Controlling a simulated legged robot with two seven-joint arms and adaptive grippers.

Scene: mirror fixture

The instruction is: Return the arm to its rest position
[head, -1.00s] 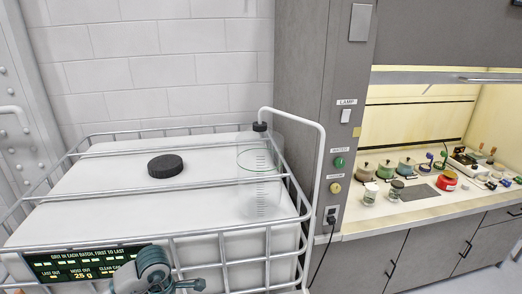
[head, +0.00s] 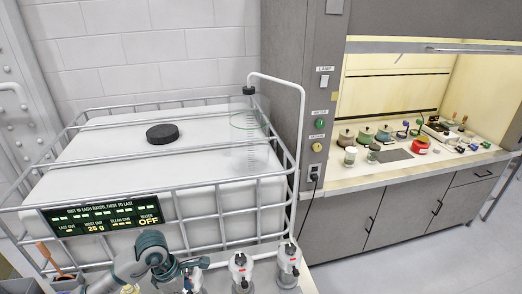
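My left arm (head: 133,262) comes in from the bottom left and bends over at a teal and grey joint. My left gripper (head: 188,281) is at its end, pointing down at the bottom edge in front of the caged white tank. It is small and partly cut off, so I cannot tell whether its fingers are open or shut. No held object can be made out. My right arm and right gripper are out of view.
The caged white tank (head: 95,160) with a black lid (head: 162,134) stands behind my arm. A display panel (head: 107,218) hangs on its front. A fume hood counter (head: 345,180) is at right.

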